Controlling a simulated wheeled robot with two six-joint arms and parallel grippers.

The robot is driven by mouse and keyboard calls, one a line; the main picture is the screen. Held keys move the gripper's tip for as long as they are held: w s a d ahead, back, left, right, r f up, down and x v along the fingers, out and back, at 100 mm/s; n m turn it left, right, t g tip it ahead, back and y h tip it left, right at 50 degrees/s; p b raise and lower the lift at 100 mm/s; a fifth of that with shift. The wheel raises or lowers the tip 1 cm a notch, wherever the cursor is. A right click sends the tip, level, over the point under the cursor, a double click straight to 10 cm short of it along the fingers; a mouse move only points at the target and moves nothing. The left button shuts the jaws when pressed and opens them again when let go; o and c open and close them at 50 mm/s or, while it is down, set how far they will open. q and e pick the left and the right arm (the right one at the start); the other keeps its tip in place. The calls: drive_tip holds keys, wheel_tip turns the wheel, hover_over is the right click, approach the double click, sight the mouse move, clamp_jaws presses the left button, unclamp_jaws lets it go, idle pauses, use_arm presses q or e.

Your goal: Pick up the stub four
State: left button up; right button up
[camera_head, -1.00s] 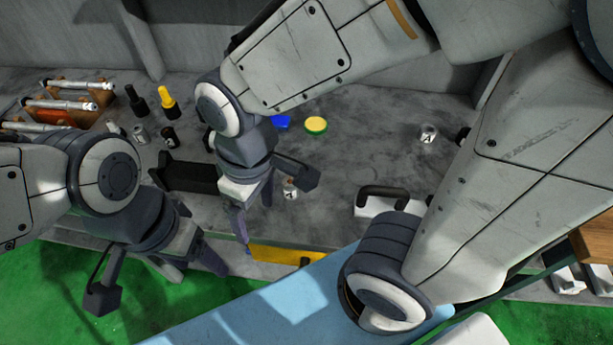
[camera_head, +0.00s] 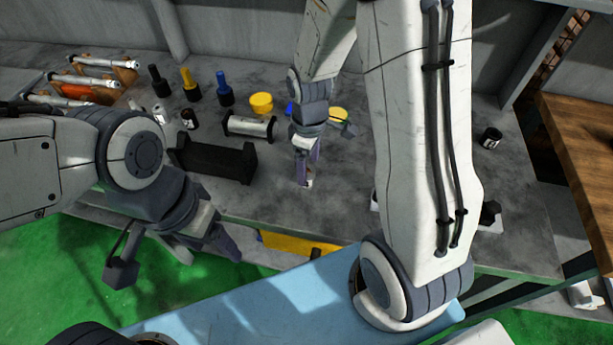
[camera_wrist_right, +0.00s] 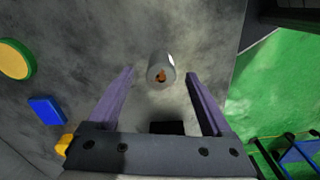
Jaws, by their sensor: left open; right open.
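A small grey cylindrical stub (camera_wrist_right: 161,68) with an orange-brown spot on its end lies ahead of my right gripper in the right wrist view, in line with the gap between its fingers. Its number cannot be read there, so I cannot confirm it is stub four. My right gripper (camera_wrist_right: 158,95) is open and empty. In the head view the right gripper (camera_head: 306,172) points down at the bench, and a pale bit of the stub (camera_head: 309,183) shows by its fingertips. My left gripper (camera_head: 205,248) is open and empty, over the bench's front edge and green floor.
More small cylinders stand on the bench: a white one (camera_head: 160,113), a dark one (camera_head: 190,118) and another (camera_head: 490,138) at the right. A black block (camera_head: 213,160) lies left of the right gripper, with a silver cylinder (camera_head: 250,127) behind it. My right arm hides the bench's right-middle part.

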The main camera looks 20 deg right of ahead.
drive_tip(key=f, duration=0.4)
drive_tip(key=shift+a+f, duration=0.1)
drive_tip(key=shift+a, duration=0.1)
clamp_jaws()
drive_tip(key=shift+w, duration=0.15)
idle(1.0)
